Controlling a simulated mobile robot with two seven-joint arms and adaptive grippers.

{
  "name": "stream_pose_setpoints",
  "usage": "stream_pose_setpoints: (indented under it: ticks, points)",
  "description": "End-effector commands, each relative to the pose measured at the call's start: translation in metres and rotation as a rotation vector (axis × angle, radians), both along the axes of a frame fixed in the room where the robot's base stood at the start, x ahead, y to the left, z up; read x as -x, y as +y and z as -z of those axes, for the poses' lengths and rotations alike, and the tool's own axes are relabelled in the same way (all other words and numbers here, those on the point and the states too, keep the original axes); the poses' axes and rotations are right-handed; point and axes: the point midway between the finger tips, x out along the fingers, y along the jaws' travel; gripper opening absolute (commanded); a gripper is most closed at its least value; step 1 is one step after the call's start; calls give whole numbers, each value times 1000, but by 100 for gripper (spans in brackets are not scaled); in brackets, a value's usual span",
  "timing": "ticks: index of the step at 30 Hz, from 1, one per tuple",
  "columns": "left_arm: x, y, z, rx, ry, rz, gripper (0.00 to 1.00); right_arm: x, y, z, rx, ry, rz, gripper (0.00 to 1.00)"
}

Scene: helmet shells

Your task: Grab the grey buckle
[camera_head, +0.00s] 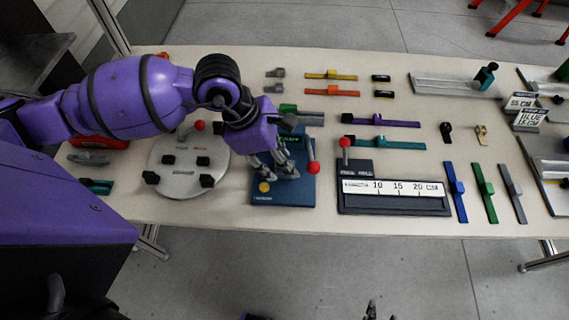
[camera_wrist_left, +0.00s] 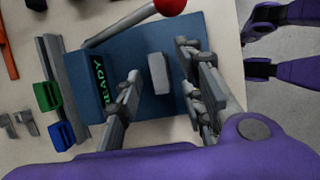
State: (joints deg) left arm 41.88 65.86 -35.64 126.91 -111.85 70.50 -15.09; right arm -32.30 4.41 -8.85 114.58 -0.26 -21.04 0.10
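My left gripper (camera_head: 276,172) is above the blue press plate (camera_head: 262,195), fingers pointing down. In the left wrist view the gripper (camera_wrist_left: 157,62) has its fingers spread. A small grey block (camera_wrist_left: 158,74) lies on the blue plate between them, with gaps on both sides; I cannot tell whether it is a buckle or part of the device. Two small grey buckle-like pieces lie at the back of the table, one (camera_head: 276,73) behind the other (camera_head: 274,88). What look like my right gripper's tips (camera_head: 370,310) show at the bottom edge.
A red-knobbed lever (camera_head: 313,168) stands at the plate's right side, close to the gripper. A green READY display (camera_wrist_left: 101,80) is beside the fingers. A round grey fixture (camera_head: 185,185) is left, a ruler fixture (camera_head: 395,190) right. Coloured straps lie around.

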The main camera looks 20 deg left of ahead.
Motion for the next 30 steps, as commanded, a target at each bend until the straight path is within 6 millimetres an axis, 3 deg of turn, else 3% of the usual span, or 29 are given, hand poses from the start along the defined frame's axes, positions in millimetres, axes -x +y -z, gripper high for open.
stream_pose_setpoints:
  ticks: [1, 9, 22, 28, 30]
  points:
    - [0, 0, 0, 0, 0, 0, 33, 2, 0, 1, 0, 4, 0, 40]
    - [0, 0, 0, 0, 0, 0, 0, 9, -1, 2, 1, 14, 3, 40]
    - [0, 0, -6, 0, -1, 1, 0, 2, 0, 1, -1, 4, -1, 40]
    - [-1, 0, -32, 0, -4, 1, 0, -3, 1, -1, -2, -5, -3, 40]
    - [8, -5, -43, 2, -4, 4, 0, -3, 1, 0, -2, -4, -3, 40]
